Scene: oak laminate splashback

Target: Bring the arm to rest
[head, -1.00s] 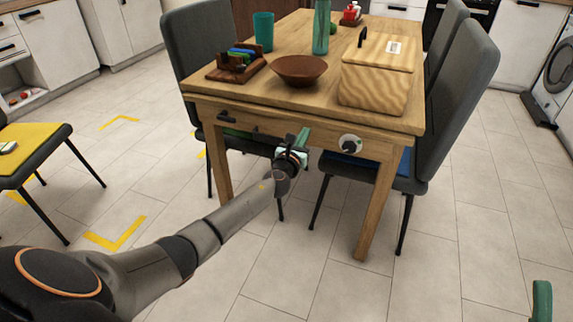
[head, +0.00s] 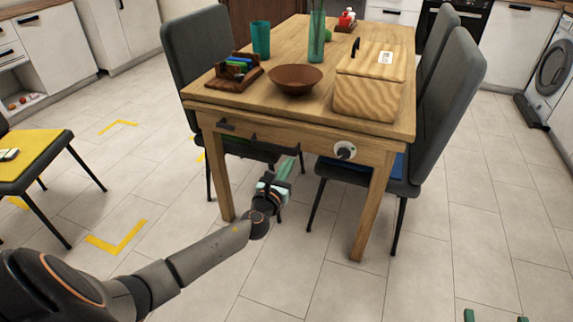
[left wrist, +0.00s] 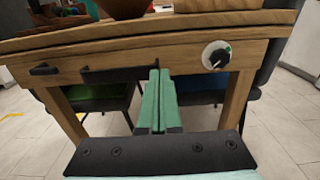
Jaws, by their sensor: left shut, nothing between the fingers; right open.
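My left arm comes in from the lower left in the head view. Its gripper (head: 286,172) is in front of the wooden table's (head: 205,110) front edge, below the drawer handles and left of the white dial. In the left wrist view the gripper's green fingers (left wrist: 158,100) lie together with nothing between them. They point toward the table front and appear apart from it. My right gripper (head: 496,318) shows only as two green fingertips, spread apart, at the bottom right edge of the head view. The rest of it is out of frame.
The dial (head: 344,151) is on the table front; it also shows in the left wrist view (left wrist: 216,55). A bowl (head: 295,79), a wooden bread box (head: 366,95) and a teal cup (head: 261,40) stand on top. Grey chairs (head: 452,110) flank the table. Floor in front is clear.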

